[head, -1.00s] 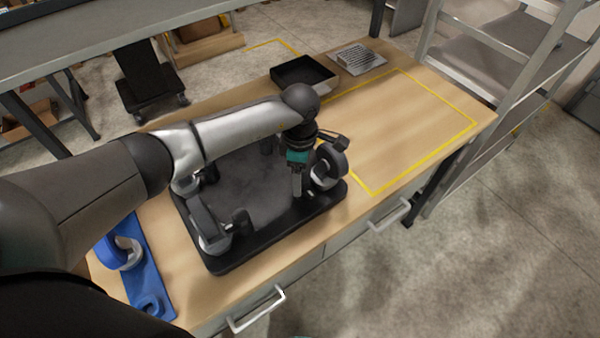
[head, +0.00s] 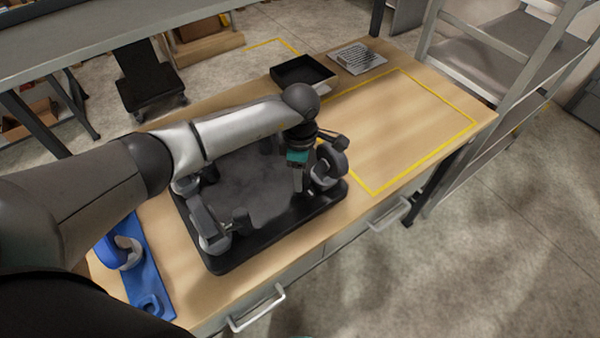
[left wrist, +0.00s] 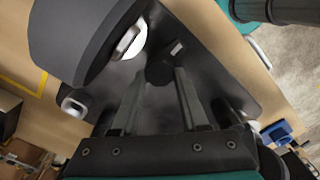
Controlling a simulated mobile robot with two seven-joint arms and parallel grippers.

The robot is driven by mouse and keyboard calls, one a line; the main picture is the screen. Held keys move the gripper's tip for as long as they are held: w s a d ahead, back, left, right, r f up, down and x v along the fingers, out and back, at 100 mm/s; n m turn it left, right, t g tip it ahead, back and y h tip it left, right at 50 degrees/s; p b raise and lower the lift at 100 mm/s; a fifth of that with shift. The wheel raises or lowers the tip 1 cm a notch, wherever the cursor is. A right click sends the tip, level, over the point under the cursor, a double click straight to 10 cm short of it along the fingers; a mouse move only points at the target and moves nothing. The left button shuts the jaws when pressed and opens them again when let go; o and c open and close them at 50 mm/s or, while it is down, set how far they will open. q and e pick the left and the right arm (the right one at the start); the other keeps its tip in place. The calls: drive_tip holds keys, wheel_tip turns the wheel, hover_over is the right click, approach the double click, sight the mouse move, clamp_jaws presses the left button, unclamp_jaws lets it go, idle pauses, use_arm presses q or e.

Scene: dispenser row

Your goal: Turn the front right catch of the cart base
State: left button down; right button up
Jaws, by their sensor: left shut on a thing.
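The cart base (head: 265,195) is a dark plate lying on the wooden bench with its casters upward. The front right caster (head: 333,163) stands at its right corner; in the left wrist view its grey housing (left wrist: 82,38) fills the upper left. My left gripper (head: 298,188) points down beside this caster, inside the plate's edge. In the left wrist view its fingers (left wrist: 162,82) are shut on a small dark knob, the front right catch (left wrist: 160,72). The fingers hide most of the catch in the head view. My right gripper's fingers are in neither view.
The front left caster (head: 208,228) stands nearer me, with a small dark catch (head: 241,218) beside it. A blue holder (head: 150,270) lies left of the base. A black tray (head: 303,73) and a metal grate (head: 357,57) lie behind. The yellow-outlined area (head: 405,135) is clear.

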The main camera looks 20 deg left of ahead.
use_arm(q)
drive_tip(key=shift+n, duration=0.3)
drive_tip(key=n, duration=0.3)
drive_tip(key=shift+s, duration=0.1)
drive_tip(key=n, duration=0.4)
drive_tip(key=shift+s+n, duration=0.1)
drive_tip(key=shift+n, duration=0.3)
drive_tip(key=n, duration=0.4)
drive_tip(key=shift+d+n, duration=0.2)
drive_tip(key=shift+n, duration=0.1)
drive_tip(key=n+p, duration=0.1)
drive_tip(key=n, duration=0.3)
drive_tip(key=shift+d+n, duration=0.1)
drive_tip(key=shift+n, duration=0.3)
drive_tip(key=shift+c, duration=2.1)
unclamp_jaws()
drive_tip(key=shift+s, duration=0.1)
drive_tip(key=shift+r, duration=0.1)
